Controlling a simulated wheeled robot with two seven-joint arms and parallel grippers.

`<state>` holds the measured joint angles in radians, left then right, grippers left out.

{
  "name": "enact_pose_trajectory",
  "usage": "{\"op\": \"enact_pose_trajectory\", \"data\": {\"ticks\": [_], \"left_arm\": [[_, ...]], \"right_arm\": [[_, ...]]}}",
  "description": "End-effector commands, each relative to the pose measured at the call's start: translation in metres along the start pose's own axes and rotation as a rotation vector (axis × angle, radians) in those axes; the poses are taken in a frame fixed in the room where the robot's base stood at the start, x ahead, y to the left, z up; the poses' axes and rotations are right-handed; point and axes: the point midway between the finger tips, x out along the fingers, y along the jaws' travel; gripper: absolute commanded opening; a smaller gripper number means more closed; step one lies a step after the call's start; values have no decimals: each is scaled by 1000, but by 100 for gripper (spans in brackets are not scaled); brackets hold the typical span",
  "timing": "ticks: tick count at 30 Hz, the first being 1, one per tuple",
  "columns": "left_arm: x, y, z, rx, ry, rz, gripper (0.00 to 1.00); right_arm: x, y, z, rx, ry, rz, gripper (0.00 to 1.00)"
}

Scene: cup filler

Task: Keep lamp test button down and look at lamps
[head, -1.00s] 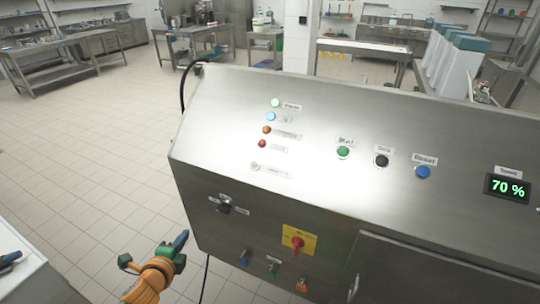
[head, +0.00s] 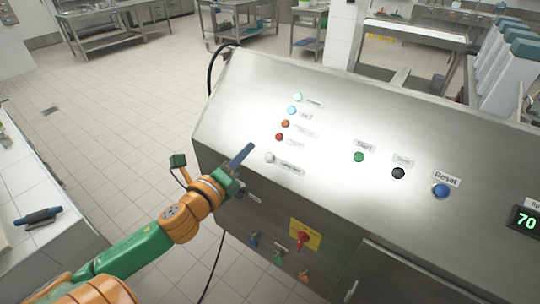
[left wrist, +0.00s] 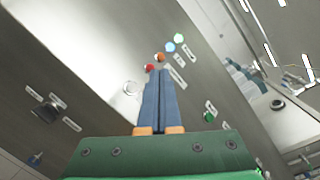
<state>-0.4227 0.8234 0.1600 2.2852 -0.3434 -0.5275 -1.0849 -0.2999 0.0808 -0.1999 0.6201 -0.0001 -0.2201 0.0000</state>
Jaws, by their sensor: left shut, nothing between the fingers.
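The lamp test button is a small white round button (head: 270,157) at the bottom of the lamp column on the sloped steel panel; it also shows in the left wrist view (left wrist: 131,88), just left of the fingers. Above it are a red lamp (head: 279,137), an orange lamp (head: 285,124), a blue lamp (head: 291,111) and a green lamp (head: 297,97). My left gripper (head: 247,149) is shut and empty, its blue fingers near the panel's left edge, left of the button and apart from it in the picture. In the left wrist view its fingertips (left wrist: 158,72) point towards the lamps. My right gripper is not in view.
Green (head: 359,157), black (head: 398,173) and blue (head: 441,190) buttons sit right of the lamps, with a speed display (head: 525,221). A red knob on a yellow plate (head: 303,240) is on the front face. A white counter (head: 30,238) is at left.

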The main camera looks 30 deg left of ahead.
Motion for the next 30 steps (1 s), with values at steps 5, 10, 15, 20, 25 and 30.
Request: {"op": "enact_pose_trajectory", "data": {"ticks": [5, 10, 15, 20, 25, 30], "left_arm": [[4, 6, -5, -2, -1, 0, 0], [20, 20, -18, -1, -2, -1, 0], [38, 33, -31, -2, -2, -1, 0], [52, 41, -39, -3, -2, 1, 0], [60, 45, -45, -3, 0, 2, 0], [62, 46, -45, -2, 0, 2, 0]], "right_arm": [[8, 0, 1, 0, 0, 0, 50], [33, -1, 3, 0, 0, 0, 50], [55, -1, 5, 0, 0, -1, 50], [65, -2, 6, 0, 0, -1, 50], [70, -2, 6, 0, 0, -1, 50], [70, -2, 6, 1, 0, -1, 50]]}}
